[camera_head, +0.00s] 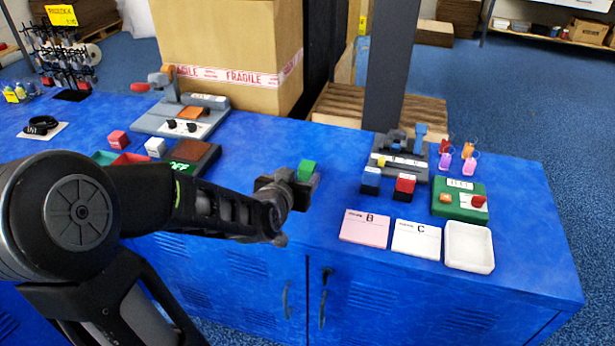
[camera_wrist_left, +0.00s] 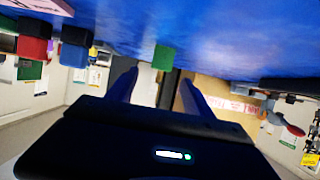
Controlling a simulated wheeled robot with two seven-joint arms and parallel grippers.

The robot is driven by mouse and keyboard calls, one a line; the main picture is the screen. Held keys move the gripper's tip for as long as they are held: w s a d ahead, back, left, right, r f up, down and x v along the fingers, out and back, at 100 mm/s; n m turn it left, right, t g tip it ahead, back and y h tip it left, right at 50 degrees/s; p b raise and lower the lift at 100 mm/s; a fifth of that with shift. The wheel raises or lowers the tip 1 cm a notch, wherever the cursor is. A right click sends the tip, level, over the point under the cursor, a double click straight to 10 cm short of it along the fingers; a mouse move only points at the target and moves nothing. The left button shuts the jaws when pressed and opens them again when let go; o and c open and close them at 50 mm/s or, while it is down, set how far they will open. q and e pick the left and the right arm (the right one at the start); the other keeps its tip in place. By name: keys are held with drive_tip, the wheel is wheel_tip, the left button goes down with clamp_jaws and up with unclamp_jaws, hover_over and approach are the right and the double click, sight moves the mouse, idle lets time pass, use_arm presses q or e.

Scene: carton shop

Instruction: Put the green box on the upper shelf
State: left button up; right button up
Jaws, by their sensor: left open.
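The small green box (camera_head: 307,170) is on the blue bench top in the head view, just at the far side of my left gripper (camera_head: 288,188). In the left wrist view the green box (camera_wrist_left: 162,57) shows beyond and between the two fingers of the left gripper (camera_wrist_left: 158,88). The picture there is upside down, with the bench at the top. The left gripper is open, low over the bench, with nothing clearly held. Whether a finger touches the box I cannot tell. My right gripper is not in view. I cannot identify an upper shelf for certain.
The blue bench (camera_head: 300,225) has free room around the green box. To the right are a blue box (camera_head: 371,180), a red box (camera_head: 404,187), cards B (camera_head: 365,228) and C (camera_head: 416,239), and a white tray (camera_head: 469,247). A large carton (camera_head: 225,50) stands behind.

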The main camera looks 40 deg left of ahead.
sight(306, 167)
use_arm(q)
drive_tip(key=shift+x, duration=1.3)
drive_tip(key=shift+b+x, duration=0.45)
drive_tip(key=shift+x, duration=2.15)
drive_tip(key=shift+a, duration=0.1)
drive_tip(key=shift+r, duration=0.1)
clamp_jaws()
